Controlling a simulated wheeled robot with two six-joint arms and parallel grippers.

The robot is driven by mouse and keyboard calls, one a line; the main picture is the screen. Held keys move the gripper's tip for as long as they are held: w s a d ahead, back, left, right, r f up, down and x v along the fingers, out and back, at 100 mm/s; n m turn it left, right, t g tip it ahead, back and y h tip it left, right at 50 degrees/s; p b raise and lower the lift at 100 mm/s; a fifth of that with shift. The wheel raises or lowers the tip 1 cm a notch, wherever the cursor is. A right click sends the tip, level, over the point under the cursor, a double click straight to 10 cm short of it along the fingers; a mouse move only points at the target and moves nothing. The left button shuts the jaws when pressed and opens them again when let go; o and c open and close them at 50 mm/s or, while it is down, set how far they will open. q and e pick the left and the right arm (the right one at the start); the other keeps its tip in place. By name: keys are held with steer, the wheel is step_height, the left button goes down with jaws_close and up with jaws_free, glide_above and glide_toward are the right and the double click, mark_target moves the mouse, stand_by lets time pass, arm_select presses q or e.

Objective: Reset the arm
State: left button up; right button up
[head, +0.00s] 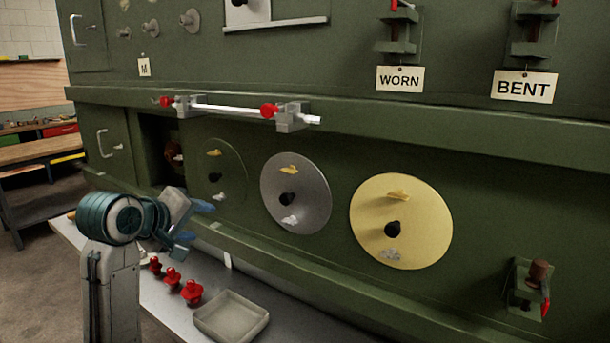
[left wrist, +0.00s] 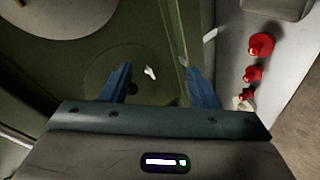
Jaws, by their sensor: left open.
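My left arm comes in from the lower left in the head view, with its gripper (head: 194,222) in front of the green fuselage panel. In the left wrist view the open gripper (left wrist: 160,84) is over the green panel, near a green disc (left wrist: 105,80) with a small white knob (left wrist: 151,72). That green disc (head: 219,172) also shows in the head view, right of the gripper and apart from it. My right gripper is in neither view.
A grey disc (head: 295,193) and a yellow disc (head: 400,222) are on the panel. Several red-topped pieces (head: 192,291) and a grey tray (head: 231,316) are on the ledge below. A white bar (head: 232,110) with red knobs runs above. Tags WORN (head: 400,79) and BENT (head: 525,87) hang higher.

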arm_select(q)
steer(key=s+a+f+m+g+y, duration=0.1)
steer(key=s+f, duration=0.3)
steer(key=f, duration=0.5)
steer(key=s+a+f+m+g+y, duration=0.1)
steer(key=s+f+m+g, duration=0.1)
steer(key=s+f, duration=0.5)
steer(key=s+a+f+m+g, duration=0.1)
steer(key=s+f, duration=0.1)
steer(key=f, duration=0.9)
steer(key=s+a+f+m+g+y, duration=0.15)
steer(key=s+f, duration=0.25)
steer(key=s, duration=0.5)
steer(key=s+f+m+g, duration=0.1)
steer(key=s+f+m, duration=0.1)
steer(key=s+f, duration=0.45)
steer(key=s+a+f+m+g+y, duration=0.1)
steer(key=s+f+m, duration=0.15)
steer(key=s, duration=0.75)
step_height(320, 180, down, 30)
steer(key=a+n+g, duration=0.1)
steer(key=a+g, duration=0.1)
steer(key=a, duration=0.1)
steer(key=s+f, duration=1.8)
steer(key=f, duration=0.2)
steer(key=shift+s+a+g, duration=0.35)
steer(key=shift+a+g, duration=0.1)
